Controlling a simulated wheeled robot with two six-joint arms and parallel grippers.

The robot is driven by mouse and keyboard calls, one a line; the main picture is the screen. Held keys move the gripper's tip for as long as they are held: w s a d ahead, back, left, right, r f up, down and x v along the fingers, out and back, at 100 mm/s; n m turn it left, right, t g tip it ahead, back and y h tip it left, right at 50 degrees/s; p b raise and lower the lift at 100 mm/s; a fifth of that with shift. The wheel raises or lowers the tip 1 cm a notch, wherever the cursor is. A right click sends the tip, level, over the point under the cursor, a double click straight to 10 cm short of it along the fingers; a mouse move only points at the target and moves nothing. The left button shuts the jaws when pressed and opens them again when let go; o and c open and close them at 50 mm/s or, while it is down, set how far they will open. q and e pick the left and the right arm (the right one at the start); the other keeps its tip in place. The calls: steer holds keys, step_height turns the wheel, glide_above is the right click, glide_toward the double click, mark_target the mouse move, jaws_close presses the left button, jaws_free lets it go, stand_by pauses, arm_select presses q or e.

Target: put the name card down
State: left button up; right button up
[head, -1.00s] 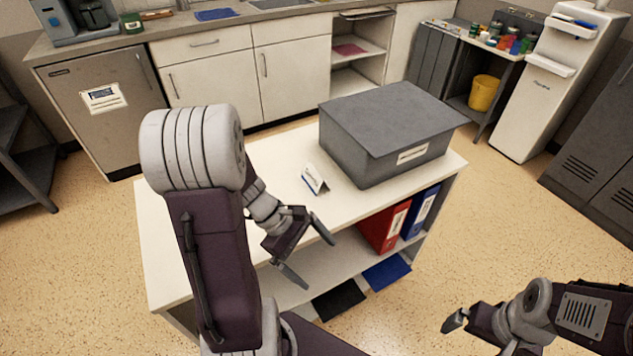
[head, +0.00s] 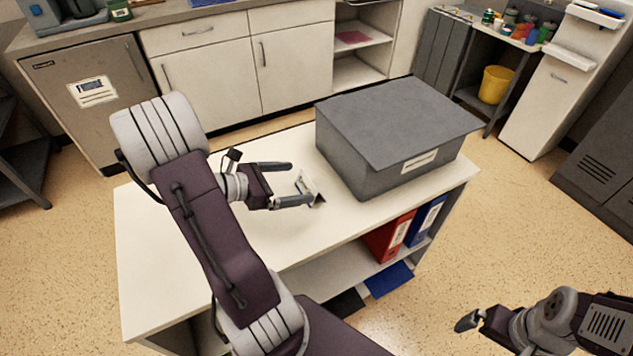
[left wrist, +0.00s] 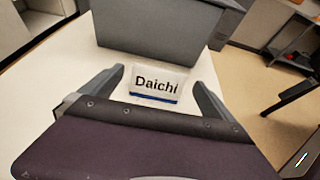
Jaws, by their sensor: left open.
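The name card (head: 311,187) is a small white tent-shaped card on the white tabletop, in front of the grey box. In the left wrist view the card (left wrist: 157,83) stands upright, reading "Daichi" with a blue stripe along its bottom. My left gripper (head: 301,183) is open, low over the tabletop, with one finger on each side of the card. In the left wrist view a gap shows between the card and each finger of the gripper (left wrist: 160,77). One finger hides part of the card in the head view. My right gripper (head: 468,322) is at the lower right, away from the table; its jaw opening is unclear.
A large grey lidded box (head: 390,135) stands right behind the card. The white table (head: 160,270) is clear on its left part. Red (head: 388,240) and blue (head: 425,220) binders stand on the shelf below. A counter with cabinets (head: 205,75) runs behind.

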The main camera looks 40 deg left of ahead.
mark_target(309, 182)
arm_select(q)
steer(key=b+x, duration=0.1)
steer(key=x, duration=0.2)
steer(key=shift+d+f, duration=0.15)
steer(key=shift+d, duration=0.1)
steer(key=shift+w, duration=0.15)
steer(key=b+x, duration=0.1)
steer(key=x, duration=0.1)
steer(key=f+b+x, duration=0.1)
steer(key=x, duration=0.1)
steer(key=shift+w, duration=0.1)
steer(key=shift+w+d+f, duration=0.1)
steer(key=shift+w+f, duration=0.05)
steer(key=shift+w, duration=0.2)
steer(key=c, duration=1.3)
step_height(309, 182, up, 10)
steer(key=p, duration=0.4)
